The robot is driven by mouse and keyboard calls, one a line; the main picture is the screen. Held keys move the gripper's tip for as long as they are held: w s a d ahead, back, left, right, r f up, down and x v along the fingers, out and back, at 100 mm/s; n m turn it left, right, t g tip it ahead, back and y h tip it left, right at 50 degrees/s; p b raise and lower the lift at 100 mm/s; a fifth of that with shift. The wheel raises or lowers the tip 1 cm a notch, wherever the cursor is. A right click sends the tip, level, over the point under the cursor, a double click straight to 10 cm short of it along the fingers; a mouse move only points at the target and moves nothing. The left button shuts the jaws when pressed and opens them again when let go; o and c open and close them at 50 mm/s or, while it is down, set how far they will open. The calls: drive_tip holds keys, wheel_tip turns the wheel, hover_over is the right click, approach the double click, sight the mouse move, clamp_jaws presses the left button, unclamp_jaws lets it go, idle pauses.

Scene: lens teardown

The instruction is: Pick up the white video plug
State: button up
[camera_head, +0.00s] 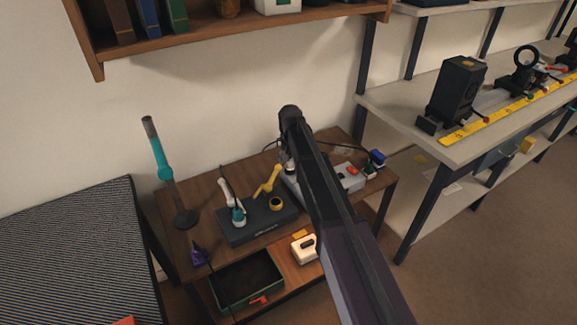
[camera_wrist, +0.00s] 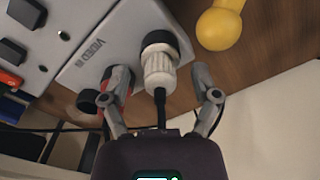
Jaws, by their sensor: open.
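The white video plug (camera_wrist: 160,72) shows in the wrist view as a ribbed white body with a black cable running from its near end. Its far end sits at a black round socket on a grey box (camera_wrist: 125,35) marked "VIDEO IN". My gripper (camera_wrist: 165,88) is open, with one finger on each side of the plug and gaps visible beside it. The left finger overlaps a red and black connector in the picture. In the head view my arm hides most of the box (camera_head: 350,178) and the plug.
A yellow rounded part (camera_wrist: 218,28) lies right of the plug; in the head view a yellow arm-like piece (camera_head: 268,184) stands on a dark base (camera_head: 245,232). The wooden table (camera_head: 180,255) also holds a teal-banded post (camera_head: 163,165). A dark tray (camera_head: 245,280) sits below.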

clamp_jaws()
idle(0.3)
drive_tip(key=shift+r, duration=0.2)
wheel_tip(320, 180, up, 3)
drive_tip(key=p, duration=0.3)
drive_tip(key=shift+s+d+r+p, duration=0.15)
drive_tip(key=shift+r+p, duration=0.2)
drive_tip(key=shift+p, duration=0.2)
drive_tip(key=s+d, duration=0.8)
drive_tip(key=s, duration=0.5)
drive_tip(key=shift+s+r+p, duration=0.25)
drive_tip(key=shift+r+p, duration=0.2)
